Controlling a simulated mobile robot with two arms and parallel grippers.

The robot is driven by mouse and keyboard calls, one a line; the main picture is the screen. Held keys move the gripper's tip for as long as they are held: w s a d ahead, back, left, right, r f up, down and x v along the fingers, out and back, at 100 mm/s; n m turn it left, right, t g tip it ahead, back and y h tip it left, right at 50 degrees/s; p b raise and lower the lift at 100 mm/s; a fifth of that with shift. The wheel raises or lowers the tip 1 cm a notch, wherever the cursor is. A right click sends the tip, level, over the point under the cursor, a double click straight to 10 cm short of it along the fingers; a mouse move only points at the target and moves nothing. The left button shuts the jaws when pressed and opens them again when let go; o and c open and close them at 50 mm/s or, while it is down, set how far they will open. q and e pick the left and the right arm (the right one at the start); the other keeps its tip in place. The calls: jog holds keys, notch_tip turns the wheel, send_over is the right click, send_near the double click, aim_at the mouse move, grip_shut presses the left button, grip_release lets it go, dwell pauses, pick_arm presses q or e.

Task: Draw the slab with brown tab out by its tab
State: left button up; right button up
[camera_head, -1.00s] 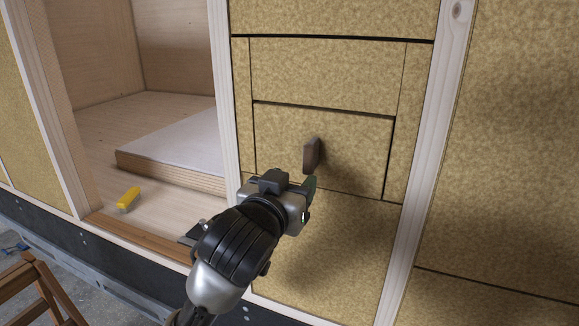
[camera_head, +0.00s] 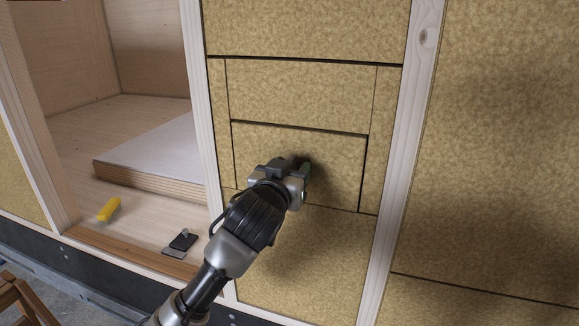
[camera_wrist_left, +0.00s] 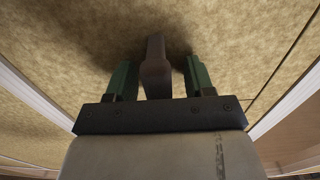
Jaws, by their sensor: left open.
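The slab with the brown tab (camera_head: 336,172) is a tan, fibrous panel set in the wall between wooden studs, with dark gaps along its top and right edges. In the left wrist view its brown tab (camera_wrist_left: 155,68) stands between the two green fingers of my left gripper (camera_wrist_left: 158,82), with a gap on both sides. My left gripper (camera_head: 303,176) is open around the tab, close to the slab's face. In the head view the gripper mostly hides the tab. My right gripper is not in view.
Other tan slabs (camera_head: 298,92) fit closely above, below and beside it. Pale wooden studs (camera_head: 402,150) border the bay. On the left is an open compartment with a yellow object (camera_head: 109,209) and a small dark plate with a knob (camera_head: 181,243) on its floor.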

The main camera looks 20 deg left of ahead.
pick_arm(q)
grip_shut()
dwell(0.3)
jog(key=shift+r, duration=0.1)
jog(key=shift+s, duration=0.1)
jog(key=s, duration=0.7)
jog(key=shift+s+a, duration=0.15)
dwell(1.3)
jog(key=s, duration=0.6)
dwell(0.7)
jog(key=shift+a, duration=0.1)
